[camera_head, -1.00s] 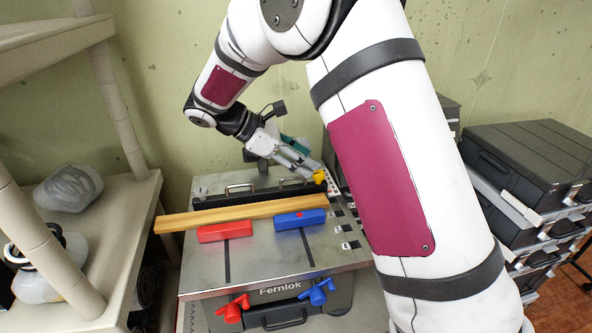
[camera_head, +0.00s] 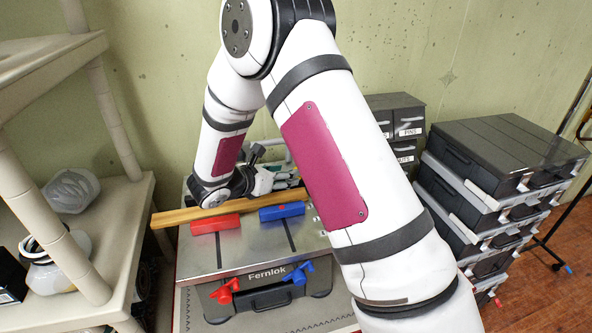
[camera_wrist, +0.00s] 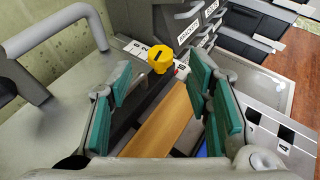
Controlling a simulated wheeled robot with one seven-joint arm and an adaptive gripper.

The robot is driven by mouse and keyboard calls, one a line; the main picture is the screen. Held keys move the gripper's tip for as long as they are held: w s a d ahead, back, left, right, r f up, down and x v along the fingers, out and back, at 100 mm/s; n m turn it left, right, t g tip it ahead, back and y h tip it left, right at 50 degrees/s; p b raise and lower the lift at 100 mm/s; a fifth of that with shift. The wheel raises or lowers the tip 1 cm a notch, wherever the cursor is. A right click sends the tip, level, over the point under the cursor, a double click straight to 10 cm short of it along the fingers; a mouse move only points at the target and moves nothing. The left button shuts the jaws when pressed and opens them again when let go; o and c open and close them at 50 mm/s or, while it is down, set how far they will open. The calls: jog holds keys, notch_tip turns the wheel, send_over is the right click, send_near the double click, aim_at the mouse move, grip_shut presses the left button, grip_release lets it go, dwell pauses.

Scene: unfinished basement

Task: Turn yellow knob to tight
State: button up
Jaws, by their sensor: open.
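The yellow knob (camera_wrist: 161,58) shows in the wrist view, just beyond and between my open fingers, with a dark slot mark on its top. It sits by the end of a wooden board (camera_wrist: 163,125), near a small red part and numbered labels. My gripper (camera_wrist: 160,95) is open and empty, with teal pads on both fingers, apart from the knob. In the head view my gripper (camera_head: 280,178) is low over the back of the Fernlok workbench (camera_head: 215,258), partly behind my arm. The knob is hidden there.
A red block (camera_head: 215,224) and a blue block (camera_head: 282,212) lie against the board's front side. Red (camera_head: 225,290) and blue (camera_head: 298,272) handles are on the bench front. A metal bar handle (camera_wrist: 45,40) rises at the wrist view's left. Dark drawer cases (camera_head: 500,150) stand right.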

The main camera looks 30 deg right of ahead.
jog(key=shift+p+x, duration=0.3)
jog(key=shift+x, duration=2.45)
jog(key=shift+c, duration=0.6)
grip_shut()
